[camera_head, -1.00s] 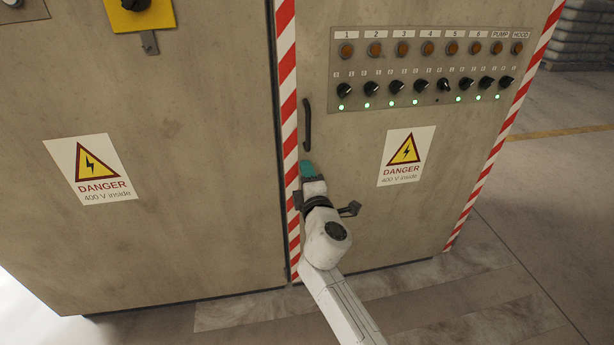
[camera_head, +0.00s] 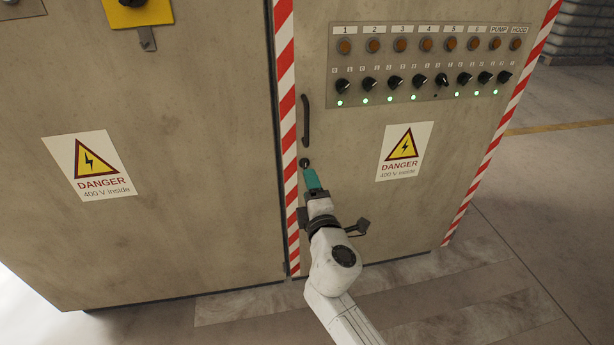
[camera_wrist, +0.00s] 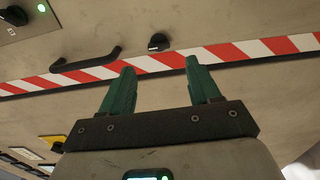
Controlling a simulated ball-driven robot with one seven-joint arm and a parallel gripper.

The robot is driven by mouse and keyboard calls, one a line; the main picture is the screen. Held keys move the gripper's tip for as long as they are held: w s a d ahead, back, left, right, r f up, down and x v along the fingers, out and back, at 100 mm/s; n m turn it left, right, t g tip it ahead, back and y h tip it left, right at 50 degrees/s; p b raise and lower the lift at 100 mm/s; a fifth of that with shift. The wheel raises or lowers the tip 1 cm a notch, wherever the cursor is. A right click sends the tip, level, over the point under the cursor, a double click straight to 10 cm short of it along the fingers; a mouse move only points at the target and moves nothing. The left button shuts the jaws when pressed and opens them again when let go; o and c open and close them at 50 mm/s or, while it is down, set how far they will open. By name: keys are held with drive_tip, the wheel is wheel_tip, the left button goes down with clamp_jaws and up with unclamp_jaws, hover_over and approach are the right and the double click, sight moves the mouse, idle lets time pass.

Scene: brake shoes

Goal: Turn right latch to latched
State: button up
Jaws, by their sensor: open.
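The right latch (camera_head: 305,162) is a small dark round knob on the right cabinet door, just below the black handle and beside the striped edge. It also shows in the wrist view as a black knob (camera_wrist: 159,41), beyond the fingertips and between them in the picture. Its exact turn angle is too small to tell. My gripper (camera_head: 311,174) has teal fingers and is just below the latch in the head view. In the wrist view the fingers of my gripper (camera_wrist: 160,66) are spread with nothing between them. They appear apart from the knob.
A black bar handle (camera_head: 306,121) stands out above the latch. A panel of switches and lights (camera_head: 430,65) is at the upper right. Danger signs are on both doors. Red-white striped tape (camera_head: 288,80) runs beside the latch. The door around the latch is flat and clear.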

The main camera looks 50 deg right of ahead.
drive_tip(key=shift+v, duration=2.1)
drive_tip(key=s+d+f+m+g+y, duration=0.1)
drive_tip(key=s+d+f+m+g, duration=0.1)
drive_tip(key=s+f+m+g, duration=0.65)
drive_tip(key=s+a+f+m+g+y, duration=0.2)
drive_tip(key=s+a+f+g+y, duration=0.25)
drive_tip(key=s, duration=0.45)
drive_tip(key=s+a+f+m+g+y, duration=0.1)
drive_tip(key=s+a+f+y, duration=0.35)
drive_tip(key=s+a, duration=0.4)
wheel_tip(320, 180, up, 26)
drive_tip(key=p, duration=2.6)
